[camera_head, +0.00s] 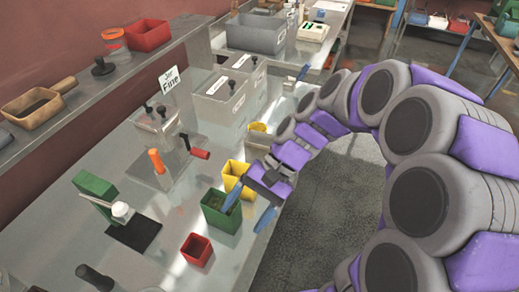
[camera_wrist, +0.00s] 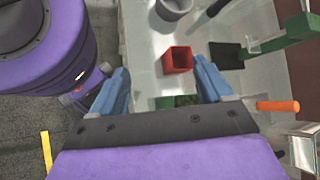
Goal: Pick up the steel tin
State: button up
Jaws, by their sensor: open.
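A grey, round, hollow vessel (camera_wrist: 174,8), which looks like the steel tin, stands on the metal bench at the top edge of the wrist view, partly cut off. In the head view only a sliver of something grey (camera_head: 152,289) shows at the bottom edge; I cannot tell if it is the same thing. My gripper (camera_head: 250,206) is open and empty above the bench's front edge, beside the green bin (camera_head: 220,213). In the wrist view my gripper (camera_wrist: 163,78) has its blue fingers apart, pointing towards the red bin (camera_wrist: 178,60), with the grey vessel farther beyond.
A yellow bin (camera_head: 236,176) stands behind the green one. A green stand (camera_head: 97,190) with a black pad (camera_head: 137,233) is at left. An orange-handled tool (camera_head: 157,162) and lidded grey boxes (camera_head: 220,95) stand farther back. Bare bench lies around the red bin.

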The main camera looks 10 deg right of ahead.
jog(key=w+d+m+t+y+p, duration=0.15)
jog(key=w+m+y, duration=0.3)
jog(key=w, duration=0.55)
jog(key=m+t+y+p, duration=0.3)
jog(key=m+t+y, duration=0.1)
jog(key=m+t, duration=0.5)
send_near(260, 151)
notch_tip(260, 151, up, 4)
jog(key=s+a+g, duration=0.2)
jog(key=s, duration=0.1)
jog(key=d+f+m+t+h, duration=0.1)
jog(key=d+f+m+t, duration=0.45)
jog(key=d+f, duration=0.25)
jog(key=b+x, duration=0.1)
jog(key=x, duration=0.5)
jog(key=b+x, duration=0.1)
jog(key=x, duration=0.4)
jog(key=b+x, duration=0.1)
jog(key=x, duration=0.5)
jog(key=shift+w+a+f, duration=0.1)
jog(key=shift+w+f, duration=0.2)
jog(key=shift+w, duration=0.2)
jog(key=shift+c, duration=0.3)
jog(key=c, duration=0.7)
